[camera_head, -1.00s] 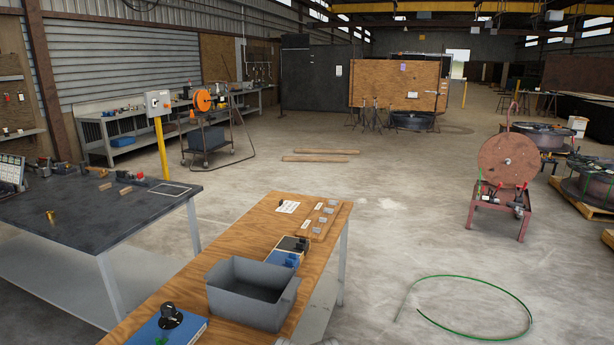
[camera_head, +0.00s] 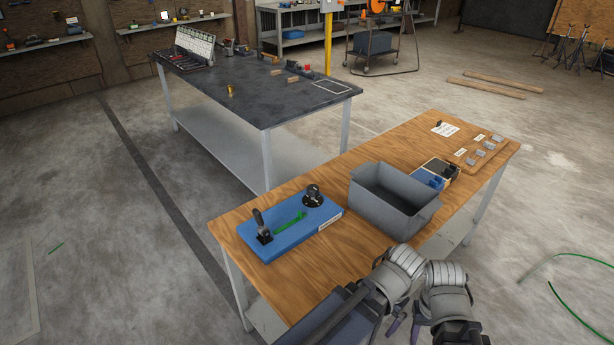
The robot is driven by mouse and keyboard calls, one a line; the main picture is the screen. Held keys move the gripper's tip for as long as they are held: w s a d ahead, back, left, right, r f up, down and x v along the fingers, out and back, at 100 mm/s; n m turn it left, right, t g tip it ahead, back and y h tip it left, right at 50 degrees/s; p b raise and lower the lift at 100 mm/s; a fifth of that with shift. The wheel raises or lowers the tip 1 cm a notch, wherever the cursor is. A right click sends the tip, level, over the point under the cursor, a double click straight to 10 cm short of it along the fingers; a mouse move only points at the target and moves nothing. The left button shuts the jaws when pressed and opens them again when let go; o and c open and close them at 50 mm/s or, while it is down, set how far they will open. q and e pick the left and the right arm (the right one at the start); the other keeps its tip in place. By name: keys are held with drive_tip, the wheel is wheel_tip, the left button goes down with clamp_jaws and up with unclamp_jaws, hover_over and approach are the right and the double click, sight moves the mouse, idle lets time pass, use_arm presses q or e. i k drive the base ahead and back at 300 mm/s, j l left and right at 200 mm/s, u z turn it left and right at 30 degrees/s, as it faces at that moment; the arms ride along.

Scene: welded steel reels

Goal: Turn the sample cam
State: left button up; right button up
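A blue board (camera_head: 290,228) lies on the near left part of the wooden bench. It carries a round black knob-like piece (camera_head: 313,196) at its far right corner, a black upright lever (camera_head: 262,226) at its left end and a green strip (camera_head: 290,222) between them. I cannot tell for sure which black piece is the sample cam. My grey arm links (camera_head: 400,268) show at the bottom, right of the board and apart from it. Narrow purple pieces (camera_head: 393,327) hang below them; whether they are fingers, and of which hand, is unclear. Nothing of mine touches the board.
A grey open bin (camera_head: 393,198) stands right of the board on the wooden bench (camera_head: 352,258). Small blue and black blocks and a labelled board (camera_head: 482,150) lie beyond it. A dark table (camera_head: 200,85) stands behind. A green wire (camera_head: 585,310) lies on the floor at right.

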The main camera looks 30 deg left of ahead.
sight(260, 221)
drive_tip(key=u, duration=1.35)
drive_tip(key=i+j+z, duration=0.15)
drive_tip(key=j+z, duration=0.3)
drive_tip(key=j, duration=0.2)
drive_tip(key=j+z, duration=0.45)
drive_tip(key=j, duration=0.2)
